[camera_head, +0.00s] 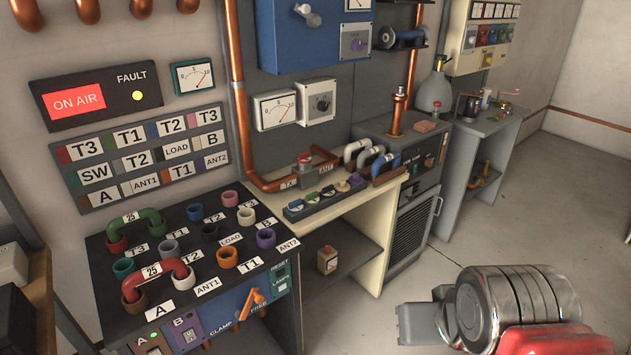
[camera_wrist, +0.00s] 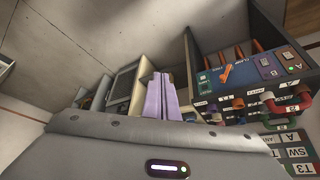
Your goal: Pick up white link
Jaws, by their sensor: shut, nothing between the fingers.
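The white link (camera_head: 354,148) is a pale U-shaped tube standing in a holder at the back right end of the cream bench. A second pale link (camera_head: 371,154) and a blue link (camera_head: 384,164) stand beside it. My gripper (camera_wrist: 160,80) shows in the wrist view as two purple fingers pressed together, with nothing between them. It is apart from the links; I cannot make out the white link in the wrist view. In the head view my arm is at the lower right, well away from the holder.
A patch panel (camera_head: 190,235) with coloured sockets stands at the left, with a green link (camera_head: 135,222) and a red link (camera_head: 160,272) on it. A row of coloured knobs (camera_head: 325,195) lies in front of the holder. Open floor (camera_head: 500,225) is at the right.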

